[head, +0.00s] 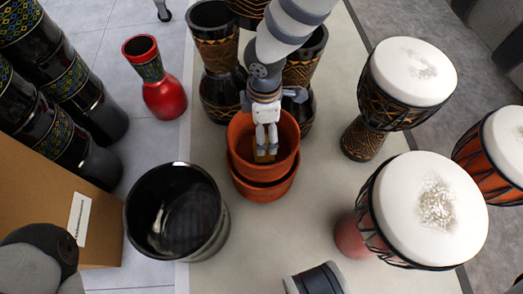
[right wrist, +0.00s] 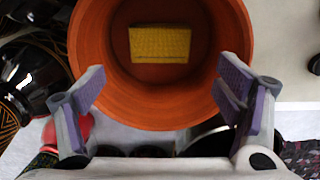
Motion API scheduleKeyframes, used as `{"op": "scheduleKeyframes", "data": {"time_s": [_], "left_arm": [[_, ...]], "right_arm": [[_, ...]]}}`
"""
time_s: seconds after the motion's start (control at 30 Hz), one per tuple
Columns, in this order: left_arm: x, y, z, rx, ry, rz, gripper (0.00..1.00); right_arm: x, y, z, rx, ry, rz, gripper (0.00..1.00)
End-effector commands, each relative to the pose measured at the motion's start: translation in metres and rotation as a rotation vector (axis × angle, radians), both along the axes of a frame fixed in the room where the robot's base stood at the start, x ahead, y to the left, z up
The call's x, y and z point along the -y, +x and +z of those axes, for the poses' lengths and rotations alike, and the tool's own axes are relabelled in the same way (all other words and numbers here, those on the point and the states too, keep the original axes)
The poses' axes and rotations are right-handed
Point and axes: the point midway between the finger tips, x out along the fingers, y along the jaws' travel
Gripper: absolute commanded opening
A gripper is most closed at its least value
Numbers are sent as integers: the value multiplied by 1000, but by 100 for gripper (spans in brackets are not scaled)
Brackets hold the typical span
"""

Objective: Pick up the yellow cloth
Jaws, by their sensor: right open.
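The yellow cloth (right wrist: 160,45) lies folded inside an orange-brown clay pot (right wrist: 88,45), seen in the right wrist view. In the head view only a small part of the cloth (head: 264,158) shows below my gripper. The pot (head: 238,160) appears stacked in another like it, at the middle of the mat. My right gripper (head: 266,140) points down over the pot's opening. In the right wrist view its fingers (right wrist: 165,88) are wide apart, with nothing between them, and the cloth lies beyond them. My left gripper is out of view.
A black glossy pot (head: 137,215) stands left of the clay pots. Dark goblet drums (head: 215,60) stand close behind. White-topped drums (head: 425,205) stand right. A red vase (head: 165,97) and cardboard box (head: 40,185) are left. Some pale mat (head: 335,130) is clear right of the pots.

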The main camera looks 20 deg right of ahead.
Motion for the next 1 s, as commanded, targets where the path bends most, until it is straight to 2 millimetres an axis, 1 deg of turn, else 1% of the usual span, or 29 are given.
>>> {"op": "scheduleKeyframes", "data": {"time_s": [0.03, 0.1, 0.2, 0.27, 0.47, 0.53, 0.7, 0.87, 0.9, 1.0], "left_arm": [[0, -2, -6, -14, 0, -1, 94], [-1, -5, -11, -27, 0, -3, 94], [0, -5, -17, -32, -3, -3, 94], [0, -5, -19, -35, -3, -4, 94], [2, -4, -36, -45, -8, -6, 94], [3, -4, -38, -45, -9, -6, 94], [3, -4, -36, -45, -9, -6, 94], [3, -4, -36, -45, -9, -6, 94], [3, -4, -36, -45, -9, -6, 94], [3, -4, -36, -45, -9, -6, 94]], "right_arm": [[0, -2, -18, -8, -1, 1, 85], [0, -2, -35, -8, -1, -1, 85], [0, -1, -50, -6, 0, -1, 85], [0, -1, -57, -5, 0, -2, 85], [0, 0, -94, -7, 0, -3, 85], [0, 0, -100, -5, 0, -3, 85], [0, 0, -98, -3, 1, -2, 85], [0, 0, -98, -4, 1, -3, 49], [0, 0, -98, -4, 1, -3, 47], [0, 0, -98, -4, 1, -3, 47]]}}
